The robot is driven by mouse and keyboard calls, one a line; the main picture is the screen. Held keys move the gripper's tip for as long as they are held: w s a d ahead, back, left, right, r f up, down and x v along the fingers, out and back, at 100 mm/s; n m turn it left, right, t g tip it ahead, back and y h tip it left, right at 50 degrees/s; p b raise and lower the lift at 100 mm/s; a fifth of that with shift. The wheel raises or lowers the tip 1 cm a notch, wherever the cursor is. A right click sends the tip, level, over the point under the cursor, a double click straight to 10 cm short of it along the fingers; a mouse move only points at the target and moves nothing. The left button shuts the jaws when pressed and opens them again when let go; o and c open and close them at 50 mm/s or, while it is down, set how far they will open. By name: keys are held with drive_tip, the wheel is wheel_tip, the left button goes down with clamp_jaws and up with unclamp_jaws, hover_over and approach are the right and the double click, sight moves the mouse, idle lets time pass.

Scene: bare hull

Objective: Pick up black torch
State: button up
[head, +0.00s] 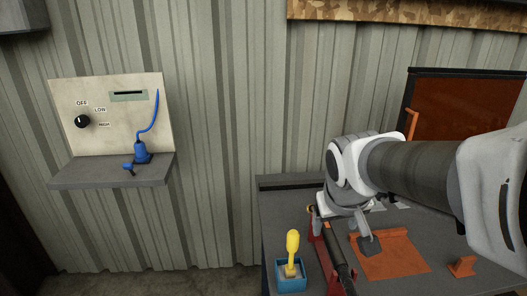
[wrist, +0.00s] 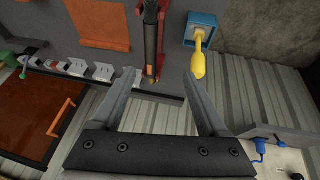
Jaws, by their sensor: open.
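The black torch (head: 338,262) is a long dark cylinder lying along a red stand (head: 322,247) on the grey table. In the wrist view the torch (wrist: 151,38) runs up from just beyond the gap between my fingers. My gripper (head: 345,226) is open and empty, over the far end of the torch. In the wrist view its two fingers (wrist: 156,76) are spread wide, with the torch end ahead of them and apart from both. My gripper and arm hide part of the torch's far end in the head view.
A yellow-handled tool (head: 292,252) stands in a blue box (head: 291,279) left of the stand. An orange plate (head: 392,256) and small orange block (head: 462,266) lie to the right. A wall shelf (head: 110,171) holds a blue device (head: 142,151).

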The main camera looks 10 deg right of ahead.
drive_tip(key=p, duration=0.1)
approach(331, 234)
drive_tip(key=a+v, duration=0.1)
drive_tip(key=v, duration=0.3)
drive_tip(key=x, duration=0.4)
drive_tip(key=b+x, duration=0.1)
drive_tip(key=x, duration=0.4)
drive_tip(key=d+x, duration=0.1)
drive_tip(key=x, duration=0.3)
drive_tip(key=shift+w+f+b, duration=0.1)
drive_tip(key=shift+f+b, duration=0.05)
drive_tip(key=shift+b, duration=0.25)
drive_tip(key=x, duration=0.4)
drive_tip(key=shift+s+a+f+b, duration=0.15)
drive_tip(key=shift+s+a+b, duration=0.1)
drive_tip(key=shift+b, duration=0.15)
drive_tip(key=shift+w+d+f, duration=0.2)
drive_tip(key=shift+w+f, duration=0.05)
drive_tip(key=shift+f, duration=0.2)
clamp_jaws()
